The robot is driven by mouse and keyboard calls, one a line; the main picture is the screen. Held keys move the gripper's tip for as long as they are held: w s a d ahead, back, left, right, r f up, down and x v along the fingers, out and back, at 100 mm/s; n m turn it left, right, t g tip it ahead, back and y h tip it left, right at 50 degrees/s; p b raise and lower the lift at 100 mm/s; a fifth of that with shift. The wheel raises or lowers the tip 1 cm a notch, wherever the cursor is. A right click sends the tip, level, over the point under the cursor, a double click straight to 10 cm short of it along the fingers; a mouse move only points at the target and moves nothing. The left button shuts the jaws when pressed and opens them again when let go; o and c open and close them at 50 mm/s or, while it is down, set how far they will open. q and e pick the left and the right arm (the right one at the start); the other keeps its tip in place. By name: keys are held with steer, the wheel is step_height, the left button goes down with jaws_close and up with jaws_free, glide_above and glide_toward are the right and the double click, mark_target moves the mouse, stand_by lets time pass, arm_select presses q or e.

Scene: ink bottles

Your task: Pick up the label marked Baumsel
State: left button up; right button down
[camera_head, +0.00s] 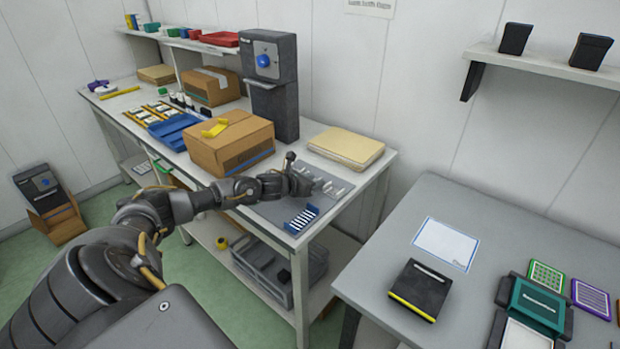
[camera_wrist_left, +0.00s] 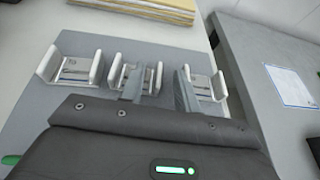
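Three white holders, each with a small label or card in it, stand in a row on a grey mat (camera_head: 275,212). In the left wrist view they are the left holder (camera_wrist_left: 75,66), the middle holder (camera_wrist_left: 119,76) and the right holder (camera_wrist_left: 208,86). The print is too small to read, so I cannot tell which is marked Baumsel. A finger partly hides the middle one. In the head view the left gripper (camera_head: 296,180) is over the mat. My right gripper is not in view.
A blue-and-white striped rack (camera_head: 301,220) sits at the mat's front edge. A cardboard box (camera_head: 229,143) and a dark machine (camera_head: 274,85) stand left and behind. A folder stack (camera_head: 346,147) lies behind the mat. A second grey table (camera_head: 480,225) is at right.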

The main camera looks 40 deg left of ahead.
arm_select(q)
steer(key=shift+x, duration=1.5)
jaws_close()
